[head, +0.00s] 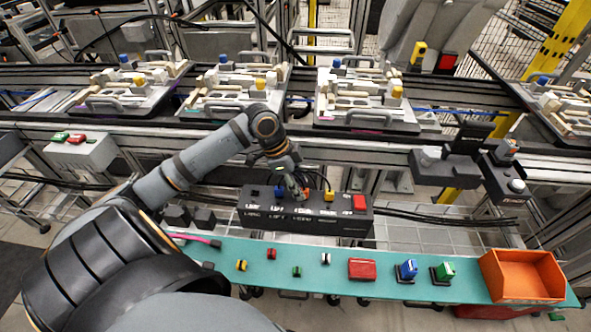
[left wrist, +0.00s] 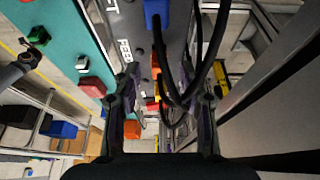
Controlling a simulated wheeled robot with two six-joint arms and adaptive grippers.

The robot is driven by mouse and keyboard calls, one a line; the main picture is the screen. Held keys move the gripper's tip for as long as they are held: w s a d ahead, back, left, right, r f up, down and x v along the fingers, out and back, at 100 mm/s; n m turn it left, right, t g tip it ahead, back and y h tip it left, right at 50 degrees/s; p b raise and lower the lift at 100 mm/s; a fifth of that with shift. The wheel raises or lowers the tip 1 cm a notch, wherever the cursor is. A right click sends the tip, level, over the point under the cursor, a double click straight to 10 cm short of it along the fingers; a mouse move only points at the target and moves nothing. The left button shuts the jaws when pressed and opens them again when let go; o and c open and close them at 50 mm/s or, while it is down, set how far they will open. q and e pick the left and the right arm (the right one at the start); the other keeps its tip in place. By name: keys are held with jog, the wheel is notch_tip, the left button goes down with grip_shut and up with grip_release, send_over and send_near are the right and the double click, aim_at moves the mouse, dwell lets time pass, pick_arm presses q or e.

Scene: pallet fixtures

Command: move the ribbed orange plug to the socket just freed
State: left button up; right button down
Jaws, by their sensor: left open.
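A black socket box (head: 318,228) with white labels stands behind the teal shelf. It carries a blue plug (head: 279,191), an orange plug (head: 306,193) and a yellow plug (head: 328,196). My left gripper (head: 297,187) is open at the orange plug and partly covers it. In the left wrist view, the orange plug (left wrist: 156,66) shows between the open fingers of my left gripper (left wrist: 163,88), partly behind black cables. The blue plug (left wrist: 152,12) is at the top of that view. The plug's ribs and which socket is empty cannot be made out. My right gripper is out of view.
A red button (head: 359,202) is at the box's right end. The teal shelf (head: 335,283) holds small coloured parts, a red block (head: 361,269) and an orange bin (head: 522,274). Black cables (left wrist: 197,68) hang close to the gripper. Pallets with fixtures stand on the conveyor behind.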

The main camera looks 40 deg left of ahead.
pick_arm(q)
jog(key=shift+v, duration=2.8)
jog(key=shift+s, duration=0.1)
